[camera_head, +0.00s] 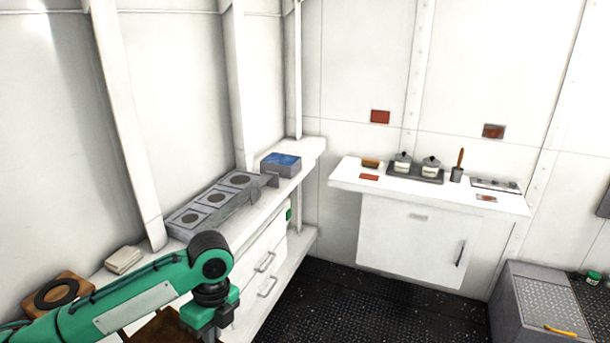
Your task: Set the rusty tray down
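The rusty tray (168,327) shows as a dark brown piece at the bottom edge, below my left forearm. Most of it is hidden by the arm or cut off by the picture's edge. My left gripper (208,333) points down at the tray's right end. Its fingertips are at or below the bottom edge, so I cannot tell whether it is open or shut on the tray. My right gripper is not in view.
A white counter (232,245) along the left wall bears a grey three-ring unit (215,203), a blue-topped box (281,164), folded cloths (123,260) and a wooden block with a black ring (57,291). A white shelf (345,181) holds pots. The dark floor (375,306) is clear.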

